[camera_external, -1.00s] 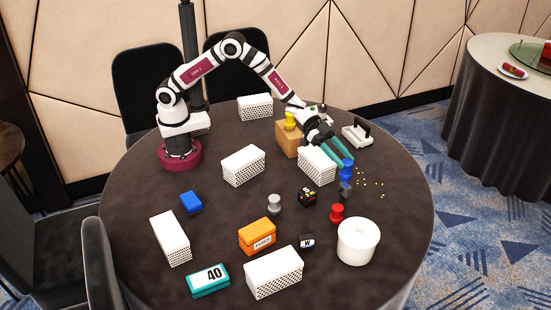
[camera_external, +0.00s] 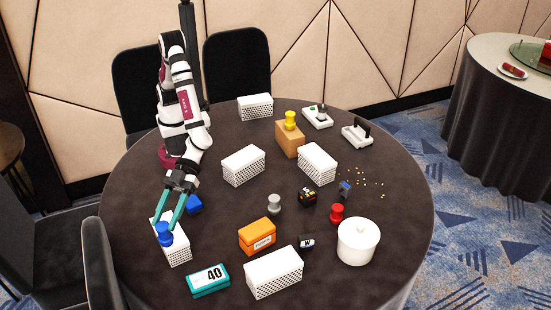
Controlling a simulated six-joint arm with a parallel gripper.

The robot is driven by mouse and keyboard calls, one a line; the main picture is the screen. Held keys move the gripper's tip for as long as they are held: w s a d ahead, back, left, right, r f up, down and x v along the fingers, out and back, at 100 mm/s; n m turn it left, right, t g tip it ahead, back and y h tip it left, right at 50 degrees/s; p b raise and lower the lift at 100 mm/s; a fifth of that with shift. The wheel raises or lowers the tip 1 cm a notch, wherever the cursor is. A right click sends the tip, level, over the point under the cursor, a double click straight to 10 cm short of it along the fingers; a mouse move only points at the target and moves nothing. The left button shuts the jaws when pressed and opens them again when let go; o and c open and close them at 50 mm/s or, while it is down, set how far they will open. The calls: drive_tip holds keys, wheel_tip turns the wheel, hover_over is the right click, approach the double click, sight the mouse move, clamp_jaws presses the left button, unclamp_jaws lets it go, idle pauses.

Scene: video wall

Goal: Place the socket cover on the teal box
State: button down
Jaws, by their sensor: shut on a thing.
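The teal box (camera_external: 208,290) with a white label reading 40 lies near the front left edge of the round table. My gripper (camera_external: 165,226) is shut on a blue knob-shaped piece (camera_external: 164,238), held at its fingertips. The blue piece appears in front of the top of a white perforated box (camera_external: 178,254). Whether it touches that box I cannot tell. It is up and left of the teal box in the picture, apart from it. I cannot tell for certain whether this blue piece is the socket cover.
An orange box (camera_external: 257,239) and another white perforated box (camera_external: 273,276) stand right of the teal box. Grey (camera_external: 274,204), red (camera_external: 337,213) and yellow (camera_external: 290,121) knob-shaped pieces and a white pot (camera_external: 358,243) stand farther right.

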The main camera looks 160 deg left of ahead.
drive_tip(key=d, duration=0.2)
hover_over(211, 270)
wheel_tip(211, 270, down, 7)
wheel_tip(211, 270, down, 3)
drive_tip(key=shift+w+f+g, duration=0.1)
drive_tip(key=shift+g, duration=0.3)
drive_tip(key=shift+f, duration=0.4)
drive_tip(key=shift+f, duration=0.15)
drive_tip(key=shift+c, duration=2.1)
unclamp_jaws()
